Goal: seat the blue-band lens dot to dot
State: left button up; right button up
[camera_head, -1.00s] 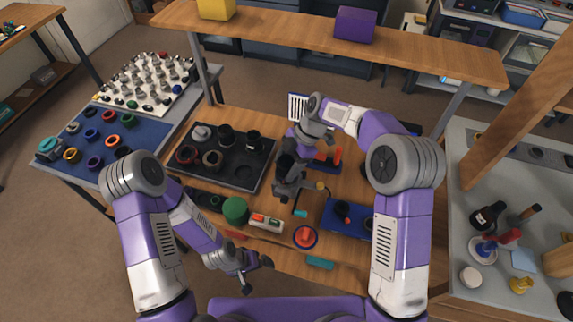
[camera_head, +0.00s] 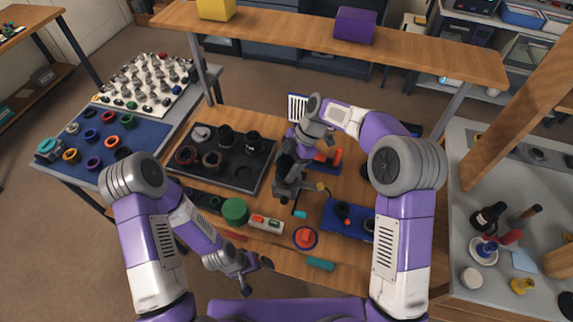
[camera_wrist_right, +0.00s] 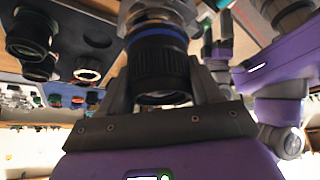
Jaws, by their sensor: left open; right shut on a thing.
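The blue-band lens (camera_wrist_right: 160,65) is a black ribbed barrel with a blue ring near its upper end in the right wrist view. My right gripper (camera_wrist_right: 163,88) is shut on it, one finger on each side. A silvery metal part (camera_wrist_right: 160,12) is right above the blue ring; I cannot tell whether it belongs to the lens or to a mount. No alignment dots can be made out. In the head view my right gripper (camera_head: 289,182) is over the middle of the bench, dark against dark parts. My left gripper (camera_head: 257,274) is open and empty near the bench's front edge.
A black tray (camera_head: 262,165) with several lens parts lies left of my right gripper. A green round part (camera_head: 235,211), a red knob on a blue disc (camera_head: 305,237) and a blue mat (camera_head: 333,222) lie close by. A raised wooden shelf (camera_head: 270,22) spans the back.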

jog(key=shift+f+b, duration=0.85)
jog(key=shift+b, duration=0.05)
dwell(1.2)
dwell(0.3)
